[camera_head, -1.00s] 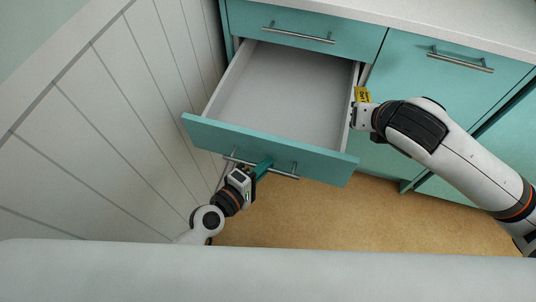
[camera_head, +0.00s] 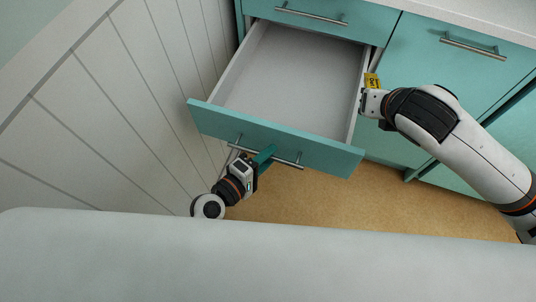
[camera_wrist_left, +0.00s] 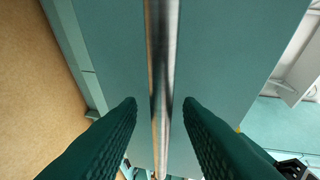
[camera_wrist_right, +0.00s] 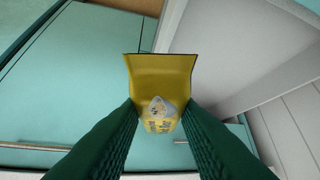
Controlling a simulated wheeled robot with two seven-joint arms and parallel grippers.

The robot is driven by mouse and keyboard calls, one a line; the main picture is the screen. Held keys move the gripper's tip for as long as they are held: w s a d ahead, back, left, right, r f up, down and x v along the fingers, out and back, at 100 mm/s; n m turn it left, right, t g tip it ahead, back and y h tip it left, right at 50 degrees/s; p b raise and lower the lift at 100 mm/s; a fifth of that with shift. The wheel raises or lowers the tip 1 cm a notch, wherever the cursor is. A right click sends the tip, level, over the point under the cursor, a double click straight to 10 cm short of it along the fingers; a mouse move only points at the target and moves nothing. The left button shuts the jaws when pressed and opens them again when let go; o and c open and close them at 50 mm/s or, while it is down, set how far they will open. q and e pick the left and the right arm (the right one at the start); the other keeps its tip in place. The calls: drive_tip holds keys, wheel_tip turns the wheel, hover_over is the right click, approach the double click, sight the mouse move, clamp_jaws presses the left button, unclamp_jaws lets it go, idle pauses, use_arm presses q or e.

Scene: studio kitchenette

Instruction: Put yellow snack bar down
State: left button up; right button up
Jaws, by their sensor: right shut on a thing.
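The yellow snack bar (camera_head: 372,80) is held by my right gripper (camera_head: 369,91) beside the open drawer's right wall, outside it. In the right wrist view the yellow snack bar (camera_wrist_right: 160,90) stands between the two dark green fingers, which are shut on it. My left gripper (camera_head: 264,156) is at the handle (camera_head: 285,161) of the open teal drawer (camera_head: 210,120). In the left wrist view the metal handle bar (camera_wrist_left: 161,70) passes between its open fingers, with a gap on each side.
The drawer's grey inside (camera_head: 295,80) is empty where it shows. A white counter (camera_head: 490,25) runs above the teal cabinets (camera_head: 440,80). A panelled wall (camera_head: 130,110) stands close on the left. A pale surface (camera_head: 260,260) spans the bottom of the head view.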

use_arm(q)
drive_tip(key=v, duration=0.7)
drive_tip(key=shift+b, duration=0.35)
use_arm(e)
drive_tip(key=shift+f, duration=0.35)
use_arm(q)
drive_tip(key=shift+s, duration=0.1)
